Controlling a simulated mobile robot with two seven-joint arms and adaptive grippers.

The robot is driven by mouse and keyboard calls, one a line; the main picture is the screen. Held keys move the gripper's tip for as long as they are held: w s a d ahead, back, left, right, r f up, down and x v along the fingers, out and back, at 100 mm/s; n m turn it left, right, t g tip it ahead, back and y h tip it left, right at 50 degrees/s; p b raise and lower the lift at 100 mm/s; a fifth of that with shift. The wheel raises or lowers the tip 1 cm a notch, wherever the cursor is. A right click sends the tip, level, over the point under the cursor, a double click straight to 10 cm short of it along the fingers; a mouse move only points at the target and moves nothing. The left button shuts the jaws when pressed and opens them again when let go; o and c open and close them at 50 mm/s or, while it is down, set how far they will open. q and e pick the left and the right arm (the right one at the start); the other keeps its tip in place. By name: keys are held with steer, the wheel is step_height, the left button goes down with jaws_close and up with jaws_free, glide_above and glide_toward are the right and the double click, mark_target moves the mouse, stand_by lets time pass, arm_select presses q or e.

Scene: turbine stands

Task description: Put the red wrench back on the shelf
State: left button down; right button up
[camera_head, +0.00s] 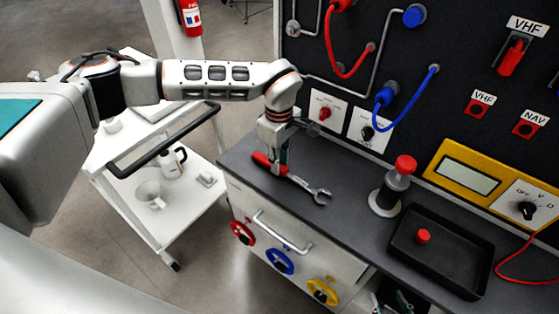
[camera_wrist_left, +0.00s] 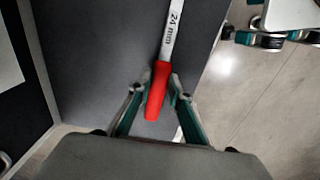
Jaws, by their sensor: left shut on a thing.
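The red-handled wrench (camera_head: 300,181) is at the left end of the dark shelf top (camera_head: 344,210), its metal open end pointing to the lower right in the head view. My left gripper (camera_head: 278,165) reaches down from above and is shut on the red handle. In the left wrist view the wrench (camera_wrist_left: 158,92) sits between the two fingers (camera_wrist_left: 157,95), its shaft marked "24 mm" running upward over the dark surface. I cannot tell whether the wrench touches the surface or is slightly above it. My right gripper is not in view.
A black tray (camera_head: 408,254) with a red knob and a red-capped post (camera_head: 398,180) stand to the right on the same top. A dark panel (camera_head: 450,60) with hoses and switches rises behind. A white cart (camera_head: 117,196) with a dark handle is at the left.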

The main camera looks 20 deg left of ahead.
arm_select(q)
steer(key=shift+f, duration=0.25)
steer(key=c, duration=1.6)
jaws_free()
steer(key=shift+r+p, duration=1.2)
steer(key=shift+r, duration=0.65)
steer(key=shift+r+p, duration=1.25)
steer(key=shift+r, duration=0.45)
steer(key=shift+f, duration=0.1)
